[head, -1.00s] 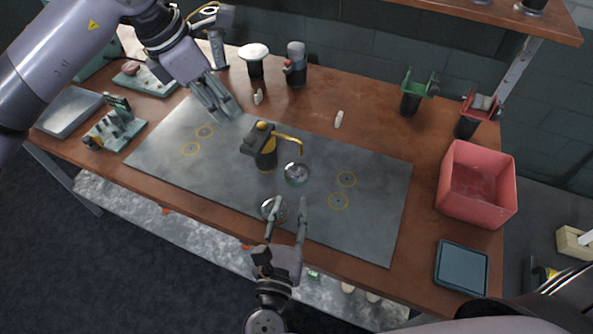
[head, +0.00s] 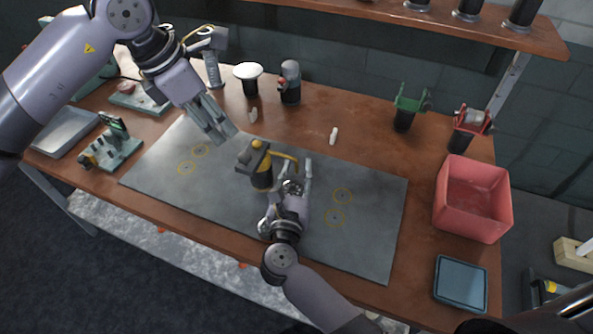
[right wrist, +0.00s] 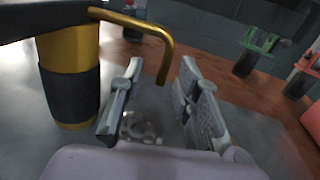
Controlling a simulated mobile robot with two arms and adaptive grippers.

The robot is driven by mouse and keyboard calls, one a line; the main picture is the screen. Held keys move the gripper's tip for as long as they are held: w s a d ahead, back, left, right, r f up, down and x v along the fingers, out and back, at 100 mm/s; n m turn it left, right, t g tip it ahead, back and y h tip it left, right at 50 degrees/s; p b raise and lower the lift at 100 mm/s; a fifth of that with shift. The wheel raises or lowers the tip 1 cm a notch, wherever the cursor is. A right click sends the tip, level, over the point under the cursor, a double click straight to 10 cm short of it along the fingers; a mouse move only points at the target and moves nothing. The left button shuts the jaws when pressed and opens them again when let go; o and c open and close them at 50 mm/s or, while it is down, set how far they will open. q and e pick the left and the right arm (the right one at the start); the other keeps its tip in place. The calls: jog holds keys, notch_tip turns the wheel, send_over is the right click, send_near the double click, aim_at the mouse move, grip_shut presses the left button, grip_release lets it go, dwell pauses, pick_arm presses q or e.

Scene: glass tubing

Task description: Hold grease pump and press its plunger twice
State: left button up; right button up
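The grease pump (head: 261,178) stands upright on the grey mat, with a black band, a dark head and plunger top (head: 255,146), and a bent yellow spout. It also shows in the right wrist view (right wrist: 70,75), at the left. My right gripper (head: 295,168) is open just right of the pump. In the right wrist view its fingers (right wrist: 160,85) are spread, with the spout end (right wrist: 165,65) seen between them; whether they touch it I cannot tell. My left gripper (head: 222,137) hangs above and left of the pump; its finger gap is unclear.
The grey mat (head: 370,235) has yellow ring marks. A red bin (head: 470,215) and blue tray (head: 461,284) are at the right.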

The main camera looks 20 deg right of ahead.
jog(key=shift+c, duration=0.4)
grip_shut()
dwell(0.4)
pick_arm(q)
jog(key=shift+c, duration=0.3)
